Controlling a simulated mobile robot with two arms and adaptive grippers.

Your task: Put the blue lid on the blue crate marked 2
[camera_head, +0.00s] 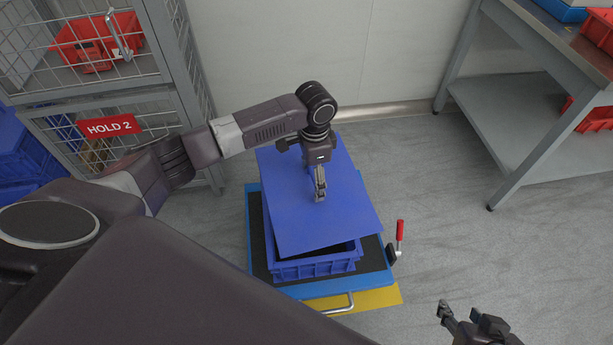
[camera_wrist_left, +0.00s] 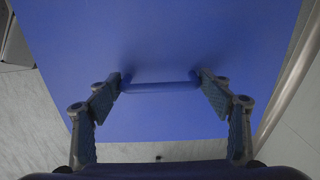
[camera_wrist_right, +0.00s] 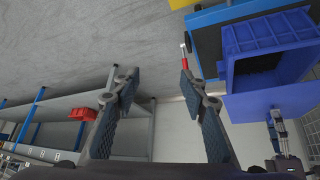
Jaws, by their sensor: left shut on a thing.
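The blue lid (camera_head: 305,215) is a flat panel above the blue crate (camera_head: 315,266) in the head view, turned askew to it. A dark gap shows between the lid and the crate's near rim. My left gripper (camera_head: 320,190) is shut on the lid's handle (camera_wrist_left: 160,87), with a finger at each end of the bar in the left wrist view. The crate (camera_wrist_right: 270,38) and lid (camera_wrist_right: 270,103) also show in the right wrist view, with part of the crate's inside uncovered. No number is readable on the crate. My right gripper (camera_wrist_right: 165,85) is open and empty, low at the right.
The crate stands on a blue-edged, dark-topped platform (camera_head: 255,240) with a red lever (camera_head: 400,230) and yellow floor marking (camera_head: 385,297). A wire cage with a "HOLD 2" sign (camera_head: 110,127) is at left.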

